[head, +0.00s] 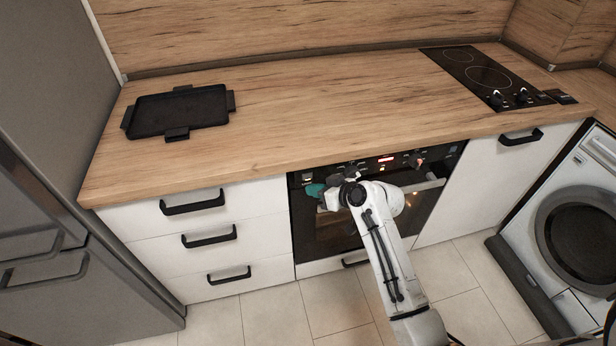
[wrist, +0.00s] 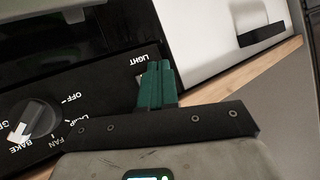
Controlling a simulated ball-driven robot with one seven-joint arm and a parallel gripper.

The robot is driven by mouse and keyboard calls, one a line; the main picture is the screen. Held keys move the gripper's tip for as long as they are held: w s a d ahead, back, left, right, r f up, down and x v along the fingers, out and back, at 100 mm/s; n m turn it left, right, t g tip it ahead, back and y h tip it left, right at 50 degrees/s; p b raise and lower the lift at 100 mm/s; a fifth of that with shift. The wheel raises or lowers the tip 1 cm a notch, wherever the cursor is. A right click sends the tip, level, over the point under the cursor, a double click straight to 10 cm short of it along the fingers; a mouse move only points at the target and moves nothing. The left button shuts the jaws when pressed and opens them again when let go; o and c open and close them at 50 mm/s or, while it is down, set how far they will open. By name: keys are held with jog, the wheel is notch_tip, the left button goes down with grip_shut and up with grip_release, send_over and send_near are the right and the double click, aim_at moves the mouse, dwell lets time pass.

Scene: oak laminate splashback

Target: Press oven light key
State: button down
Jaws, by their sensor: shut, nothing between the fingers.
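The oven (head: 330,222) is black and built in under the worktop, with its control panel (head: 352,167) along the top. In the wrist view, the printed word LIGHT (wrist: 131,60) stands on the panel just left of my fingertips. The light key itself is mostly hidden behind the fingers; only a small pale edge shows beside them. My gripper (wrist: 157,75) has green fingers, closed together and empty, with tips at the panel by that label. In the head view, my gripper (head: 315,190) is at the panel's left end. I cannot tell whether the tips touch the key.
A mode knob (wrist: 36,118) marked BAKE and FAN sits on the panel left of my gripper in the wrist view. White drawers (head: 208,237) with black handles adjoin the oven's left side. The worktop (head: 300,110) overhangs the panel. A black tray (head: 180,110) lies on it.

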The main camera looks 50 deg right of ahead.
jog(key=s+a, duration=0.1)
jog(key=s+p, duration=0.1)
jog(key=s+a, duration=0.1)
jog(key=s, duration=0.1)
jog(key=shift+a, duration=0.3)
